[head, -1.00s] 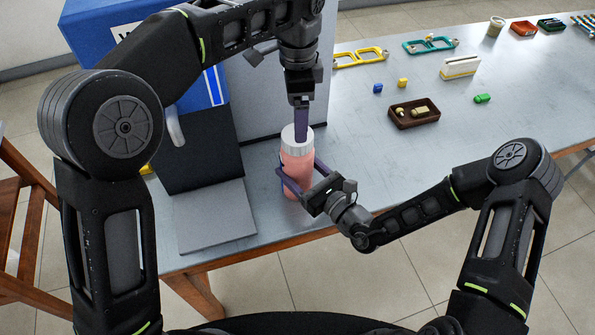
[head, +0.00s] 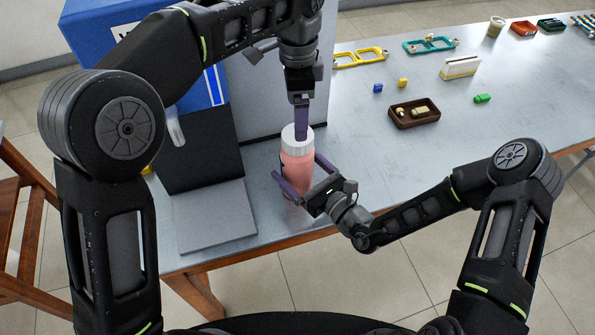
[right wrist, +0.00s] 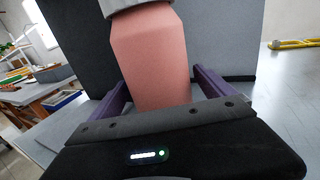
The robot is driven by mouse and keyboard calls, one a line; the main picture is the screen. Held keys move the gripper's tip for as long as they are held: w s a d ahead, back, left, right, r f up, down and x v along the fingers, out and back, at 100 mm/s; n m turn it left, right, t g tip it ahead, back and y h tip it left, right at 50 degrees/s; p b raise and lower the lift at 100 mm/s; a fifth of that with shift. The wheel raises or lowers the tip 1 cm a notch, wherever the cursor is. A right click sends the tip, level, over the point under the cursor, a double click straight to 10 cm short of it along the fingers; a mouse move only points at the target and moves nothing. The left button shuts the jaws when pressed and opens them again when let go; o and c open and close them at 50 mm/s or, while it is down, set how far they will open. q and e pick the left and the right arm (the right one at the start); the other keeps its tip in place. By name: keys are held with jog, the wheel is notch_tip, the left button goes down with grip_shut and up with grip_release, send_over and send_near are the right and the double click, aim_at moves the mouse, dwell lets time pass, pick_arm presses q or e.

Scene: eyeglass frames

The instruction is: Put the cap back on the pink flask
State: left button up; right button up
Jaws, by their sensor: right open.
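The pink flask (head: 297,170) stands upright near the table's front edge. The white cap (head: 296,139) sits at the flask's top; whether it is fully seated I cannot tell. My left gripper (head: 301,138) points straight down at the cap, with a purple finger overlapping its near side. Its other finger is hidden, so its grip on the cap is unclear. My right gripper (head: 296,166) is open around the flask's body, one finger on each side. The right wrist view shows the flask (right wrist: 150,60) between the spread fingers with gaps, and the cap's lower rim (right wrist: 125,4) above.
A blue and grey box-like machine (head: 200,130) with a grey base plate (head: 214,215) stands left of the flask. A brown tray (head: 414,113) with small parts, coloured blocks and eyeglass frames (head: 431,44) lie farther back right.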

aim_at(307, 177)
jog(key=b+v, duration=0.1)
jog(key=v, duration=0.5)
jog(key=shift+s+d+f, duration=0.1)
jog(key=shift+s+d, duration=0.1)
jog(key=shift+d, duration=0.05)
jog(key=shift+s+d, duration=0.3)
jog(key=shift+s, duration=0.15)
